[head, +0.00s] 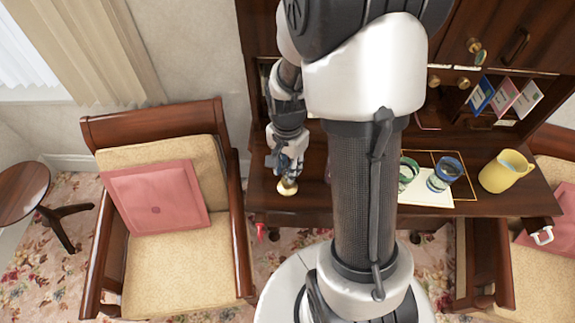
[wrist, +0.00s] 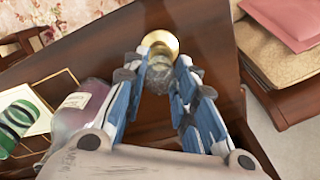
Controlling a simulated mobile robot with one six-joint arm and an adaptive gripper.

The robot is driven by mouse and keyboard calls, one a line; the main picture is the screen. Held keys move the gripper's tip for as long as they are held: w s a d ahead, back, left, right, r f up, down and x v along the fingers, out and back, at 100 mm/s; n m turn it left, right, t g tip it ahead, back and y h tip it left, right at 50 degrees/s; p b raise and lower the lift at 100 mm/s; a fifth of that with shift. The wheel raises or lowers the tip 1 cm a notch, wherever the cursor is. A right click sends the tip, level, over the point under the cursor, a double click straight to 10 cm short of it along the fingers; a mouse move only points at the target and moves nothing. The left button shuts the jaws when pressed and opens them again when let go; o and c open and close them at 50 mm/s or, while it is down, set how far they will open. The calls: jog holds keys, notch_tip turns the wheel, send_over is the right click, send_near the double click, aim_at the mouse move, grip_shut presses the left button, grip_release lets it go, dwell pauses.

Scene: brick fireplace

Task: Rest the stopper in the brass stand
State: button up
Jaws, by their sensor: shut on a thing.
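The brass stand (head: 287,188) is a small round gold piece near the front left edge of the dark wooden desk. It also shows at the top of the wrist view (wrist: 160,40). My gripper (head: 288,165) points down over it, its fingers shut on a clear, greyish glass stopper (wrist: 159,74). The stopper's end overlaps the brass in the wrist view; I cannot tell whether it touches the stand or is just above it. In the head view the fingers mostly hide the stopper.
A purplish labelled bottle (wrist: 82,108) stands close beside my gripper. A green-banded glass (head: 407,172), a blue-rimmed glass (head: 445,173) and a yellow jug (head: 506,171) stand farther right on the desk (head: 440,220). A cushioned armchair (head: 165,195) is left.

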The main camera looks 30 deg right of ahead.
aim_at(287, 167)
jog(key=shift+f+b, duration=0.95)
jog(key=shift+f, duration=0.25)
jog(key=o, duration=1)
notch_tip(287, 167, up, 12)
jog(key=shift+r, duration=0.1)
